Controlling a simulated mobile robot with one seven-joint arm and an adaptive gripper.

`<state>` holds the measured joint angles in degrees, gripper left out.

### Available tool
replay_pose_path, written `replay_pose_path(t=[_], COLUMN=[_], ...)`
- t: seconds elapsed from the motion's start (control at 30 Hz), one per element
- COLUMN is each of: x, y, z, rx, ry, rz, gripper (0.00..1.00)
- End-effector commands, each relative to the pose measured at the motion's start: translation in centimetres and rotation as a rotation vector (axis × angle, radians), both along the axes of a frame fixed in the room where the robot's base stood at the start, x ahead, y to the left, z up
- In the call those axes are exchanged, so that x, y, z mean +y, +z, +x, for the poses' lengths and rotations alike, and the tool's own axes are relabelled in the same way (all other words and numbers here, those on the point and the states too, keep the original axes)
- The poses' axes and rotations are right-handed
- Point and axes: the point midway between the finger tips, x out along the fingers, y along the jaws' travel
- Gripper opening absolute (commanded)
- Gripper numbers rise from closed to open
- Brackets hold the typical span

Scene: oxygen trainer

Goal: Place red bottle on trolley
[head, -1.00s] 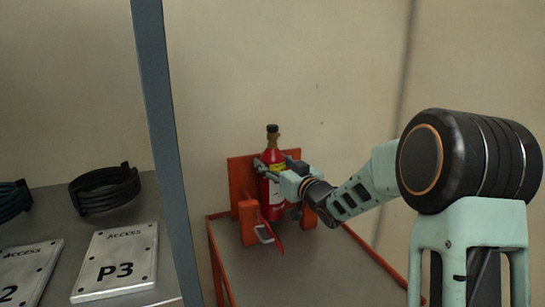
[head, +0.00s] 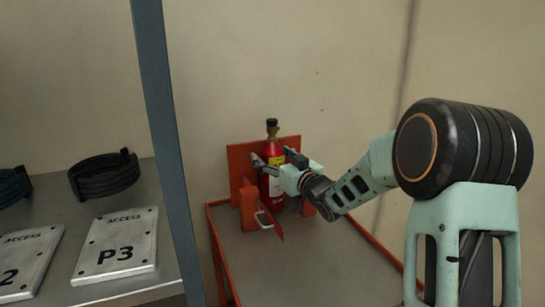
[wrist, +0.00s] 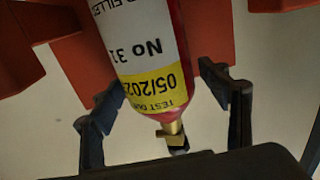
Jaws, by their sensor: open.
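The red bottle (head: 272,150) stands upright on the trolley (head: 310,262) in an orange holder (head: 243,165), with a brass neck and black cap on top. In the wrist view the red bottle (wrist: 150,60) shows a white and yellow label and its brass valve. My gripper (head: 277,162) is at the bottle's upper body, with one finger on each side. In the wrist view my gripper (wrist: 160,112) is open, with gaps between its fingers and the bottle. The bottle's lower part is partly hidden by the holder.
A red strap with a metal buckle (head: 264,219) hangs at the holder's front. A grey post (head: 166,140) stands to the left. The trolley top in front is clear.

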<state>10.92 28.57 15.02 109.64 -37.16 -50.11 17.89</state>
Motion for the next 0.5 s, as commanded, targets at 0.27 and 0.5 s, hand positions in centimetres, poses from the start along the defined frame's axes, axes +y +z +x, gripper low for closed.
replay_pose_path(t=[0.27, 0.5], x=[-1.6, -4.2], y=[0.3, 0.3], z=[-2.6, -7.0], rx=[0.0, 0.0], ry=[-0.002, -0.003], rz=[-0.001, 0.0], gripper=[0.69, 0.69])
